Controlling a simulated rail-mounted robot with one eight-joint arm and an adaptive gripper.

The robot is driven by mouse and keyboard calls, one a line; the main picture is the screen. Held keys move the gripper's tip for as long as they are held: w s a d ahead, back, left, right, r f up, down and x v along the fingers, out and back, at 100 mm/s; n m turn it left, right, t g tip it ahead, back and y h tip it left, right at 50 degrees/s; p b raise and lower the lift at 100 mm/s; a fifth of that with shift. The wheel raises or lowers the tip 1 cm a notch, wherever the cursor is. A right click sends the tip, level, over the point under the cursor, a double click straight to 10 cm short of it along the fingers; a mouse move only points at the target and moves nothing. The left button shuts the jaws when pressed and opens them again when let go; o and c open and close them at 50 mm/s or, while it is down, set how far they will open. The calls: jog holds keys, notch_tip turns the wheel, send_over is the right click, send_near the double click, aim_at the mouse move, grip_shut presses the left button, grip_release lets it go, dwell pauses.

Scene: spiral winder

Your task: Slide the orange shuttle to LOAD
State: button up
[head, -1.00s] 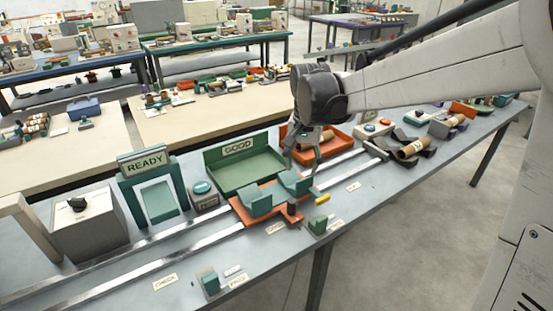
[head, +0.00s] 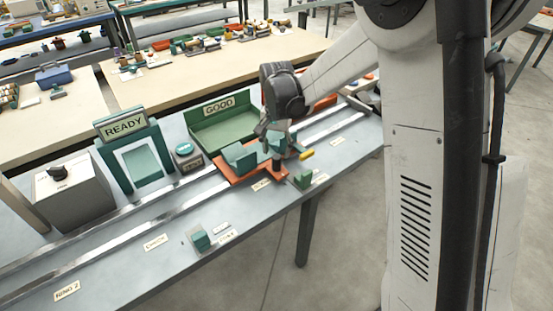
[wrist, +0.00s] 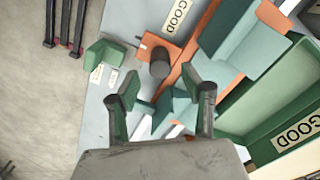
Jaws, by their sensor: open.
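The orange shuttle (head: 228,166) sits on two metal rails in front of the green GOOD tray (head: 222,132). It carries green cradles (head: 238,156) and a dark upright peg (head: 277,170) on its front arm. In the wrist view the orange arm (wrist: 150,42) and the peg (wrist: 159,66) lie just beyond my fingertips. My gripper (head: 268,138) is over the shuttle's right end, partly covering a cradle. In the wrist view my gripper (wrist: 160,92) is open and empty, and the peg appears ahead of the gap between its fingers. Contact cannot be told.
A green block (head: 303,180) and a yellow-tipped part (head: 306,155) stand close by on the right. The READY frame (head: 125,150), a button box (head: 187,157) and a grey knob box (head: 70,190) stand behind the rails. The rails (head: 100,227) look clear on the left.

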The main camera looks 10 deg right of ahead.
aim_at(277, 157)
jog(key=shift+f, duration=2.25)
grip_shut()
